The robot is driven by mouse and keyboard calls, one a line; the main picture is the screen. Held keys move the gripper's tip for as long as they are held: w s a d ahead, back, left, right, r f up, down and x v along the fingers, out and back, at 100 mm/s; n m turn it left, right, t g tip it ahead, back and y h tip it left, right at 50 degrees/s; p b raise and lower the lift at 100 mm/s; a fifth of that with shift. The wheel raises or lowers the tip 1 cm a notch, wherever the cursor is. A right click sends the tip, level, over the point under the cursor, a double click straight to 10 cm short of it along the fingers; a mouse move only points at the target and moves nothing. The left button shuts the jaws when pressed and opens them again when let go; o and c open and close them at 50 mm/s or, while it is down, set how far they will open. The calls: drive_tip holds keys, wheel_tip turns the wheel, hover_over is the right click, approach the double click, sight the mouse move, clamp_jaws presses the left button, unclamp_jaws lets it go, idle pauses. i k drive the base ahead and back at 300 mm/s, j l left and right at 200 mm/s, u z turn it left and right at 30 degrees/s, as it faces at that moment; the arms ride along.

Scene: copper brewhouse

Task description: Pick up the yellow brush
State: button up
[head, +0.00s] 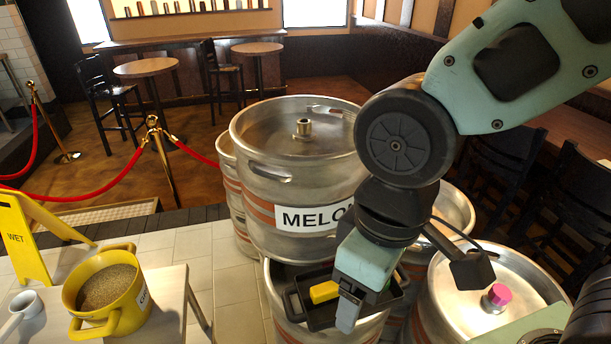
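A yellow block-like thing (324,292), likely the yellow brush, shows in the black tray (296,306), just left of my gripper. Its right part is hidden behind the gripper, and I see no bristles. My gripper (349,311) points down over the tray. One grey finger shows in front; the other is hidden, so I cannot tell whether it is open or shut, or whether it touches the yellow thing. A small green bit shows just right of the gripper.
The tray rests on a keg, close beside a taller stacked keg (290,215). Another keg (455,290) with a pink cap (500,294) stands at right. A yellow pot (108,300) of grain is on a pale stool at left, near a yellow wet-floor sign (22,240).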

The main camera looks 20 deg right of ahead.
sight(326, 292)
drive_tip(key=i+j+z, duration=0.1)
drive_tip(key=j+z, duration=0.65)
